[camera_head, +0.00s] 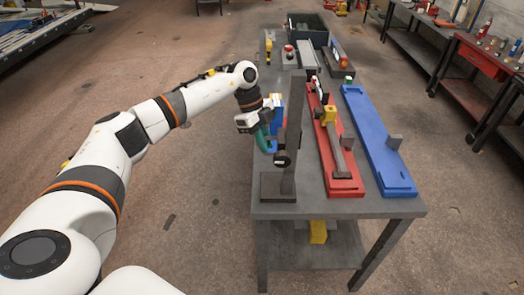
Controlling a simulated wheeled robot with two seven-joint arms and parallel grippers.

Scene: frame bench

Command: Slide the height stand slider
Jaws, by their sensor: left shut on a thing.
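The height stand is a dark grey upright column (293,140) on a flat base (277,187) at the near left corner of the bench. Its slider seems to be the part low on the column with a round black knob (282,158). A teal curved piece (265,141) shows just left of the column. My left gripper (268,118) is at the column's left side, shut on what looks like the slider's part there. The column and the gripper body hide the exact contact. My right gripper is not in view.
The grey bench (340,207) carries a red rail fixture (343,187) with a yellow clamp and a blue rail fixture (375,140) to the right. A dark bin (308,28) stands at the far end. Open floor lies left of the bench.

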